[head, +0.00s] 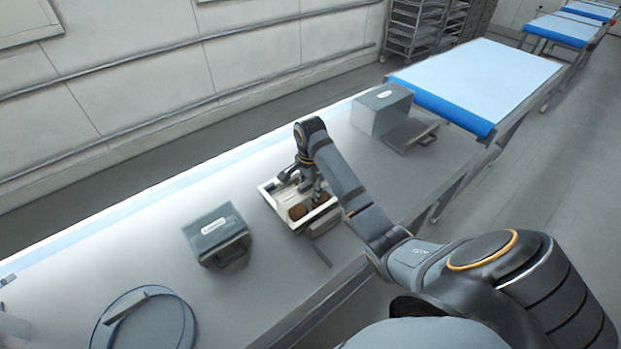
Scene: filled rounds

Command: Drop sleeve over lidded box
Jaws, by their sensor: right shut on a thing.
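My right gripper (303,184) reaches down into an open, pale shallow box (268,191) in the middle of the table. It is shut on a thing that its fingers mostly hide. Brown pieces (298,211) lie in the box beside the fingers. A grey-green box (216,235) with a white label and a front handle stands to the left, closed on top. A larger grey box-shaped piece (384,108) with a label stands at the back right. I cannot tell for certain which piece is the sleeve. My left gripper is out of view.
A flat grey plate with a handle (410,136) lies before the large grey piece. A thin dark bar (321,256) lies near the table's front edge. A dark ring (193,318) lies at the lower left. A blue-ended conveyor (440,103) adjoins the table (285,285) at right.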

